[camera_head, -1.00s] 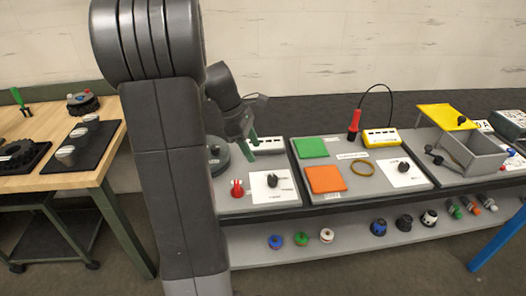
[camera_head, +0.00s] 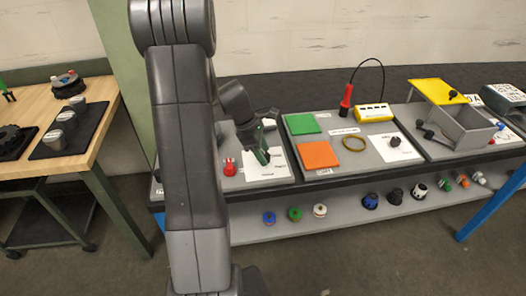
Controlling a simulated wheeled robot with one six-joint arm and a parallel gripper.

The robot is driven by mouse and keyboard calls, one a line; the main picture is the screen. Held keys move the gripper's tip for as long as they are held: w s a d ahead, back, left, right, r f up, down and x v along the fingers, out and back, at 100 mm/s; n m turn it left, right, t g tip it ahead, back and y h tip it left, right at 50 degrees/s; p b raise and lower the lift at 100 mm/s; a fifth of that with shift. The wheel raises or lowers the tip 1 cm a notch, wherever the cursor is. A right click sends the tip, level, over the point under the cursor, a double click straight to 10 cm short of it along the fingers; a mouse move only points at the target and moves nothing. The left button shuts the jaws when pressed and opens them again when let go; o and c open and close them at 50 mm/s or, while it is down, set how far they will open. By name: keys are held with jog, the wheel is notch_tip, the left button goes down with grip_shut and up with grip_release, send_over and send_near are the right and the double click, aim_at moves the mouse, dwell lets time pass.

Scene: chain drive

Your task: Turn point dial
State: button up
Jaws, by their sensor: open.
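A white card (camera_head: 278,171) lies on the left grey panel. Its black dial is hidden behind my gripper in this view. My gripper (camera_head: 266,143) is open over this card, its green finger pointing down where the dial is hidden. I cannot tell whether it touches the dial. A second black dial (camera_head: 395,142) sits on another white card (camera_head: 406,153) on the middle panel, well to the right of my gripper. The labels are too small to read, so I cannot tell which dial is the point dial.
A red knob (camera_head: 229,167) stands just left of the card. Green (camera_head: 302,124) and orange (camera_head: 319,155) squares, a yellow box (camera_head: 373,113) and a red-handled probe (camera_head: 346,97) are on the middle panel. A grey bin (camera_head: 463,131) stands right. Several small parts line the lower shelf.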

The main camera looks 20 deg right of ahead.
jog(key=shift+d+f, duration=0.1)
jog(key=shift+f, duration=0.1)
jog(key=c, duration=1)
jog(key=shift+o, duration=0.2)
jog(key=shift+m, duration=0.3)
jog(key=m+p, duration=0.1)
jog(key=m, duration=0.1)
jog(key=m+g+y, duration=0.1)
jog(key=m, duration=0.2)
jog(key=shift+w+d+g+y+p, duration=0.1)
jog(key=shift+d+g+y+p, duration=0.05)
jog(key=shift+g+y+p, duration=0.2)
jog(key=m+y, duration=0.1)
jog(key=m, duration=0.2)
jog(key=m+y, duration=0.1)
jog(key=m, duration=0.2)
jog(key=shift+d+g+p, duration=0.1)
jog(key=shift+g+p, duration=0.15)
jog(key=shift+p, duration=0.1)
jog(key=shift+m, duration=0.3)
